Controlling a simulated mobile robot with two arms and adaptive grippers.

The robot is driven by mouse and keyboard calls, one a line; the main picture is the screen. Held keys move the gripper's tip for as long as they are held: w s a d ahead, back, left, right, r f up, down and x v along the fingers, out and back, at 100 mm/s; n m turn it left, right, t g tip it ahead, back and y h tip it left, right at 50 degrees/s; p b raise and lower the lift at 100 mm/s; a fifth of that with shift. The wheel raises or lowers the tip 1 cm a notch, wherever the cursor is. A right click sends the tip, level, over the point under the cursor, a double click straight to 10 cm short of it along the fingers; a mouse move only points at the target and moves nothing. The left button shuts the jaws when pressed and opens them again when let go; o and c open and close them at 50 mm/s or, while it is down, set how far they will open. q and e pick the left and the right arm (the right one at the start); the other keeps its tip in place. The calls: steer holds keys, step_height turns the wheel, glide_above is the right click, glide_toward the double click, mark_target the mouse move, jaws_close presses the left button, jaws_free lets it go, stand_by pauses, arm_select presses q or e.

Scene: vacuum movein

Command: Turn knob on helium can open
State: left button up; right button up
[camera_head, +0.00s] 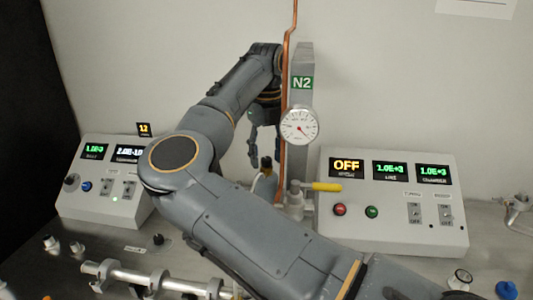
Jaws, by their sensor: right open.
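My right arm crosses the middle of the picture, and its gripper (265,160) hangs pointing down beside the copper pipe. Its fingers are apart, with nothing seen held between them. A small dark and brass-coloured fitting (266,172) shows just below the fingertips, partly hidden by my arm. I cannot tell whether it is the helium can's knob. No helium can is clearly visible. My left gripper is not in view.
A grey post with a green N2 label (302,83) and a round gauge (299,126) stands right of the gripper. A yellow valve handle (326,187) is below. Control boxes stand at left (75,208) and right (400,235). Metal piping (150,278) lies in front.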

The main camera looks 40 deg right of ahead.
jaws_close()
steer(key=shift+m, duration=0.3)
steer(key=m, duration=0.3)
steer(key=shift+m, duration=0.4)
steer(key=m, duration=0.4)
steer(key=shift+m, duration=0.3)
steer(key=m, duration=0.4)
steer(key=shift+r, duration=0.1)
steer(key=shift+m, duration=2.4)
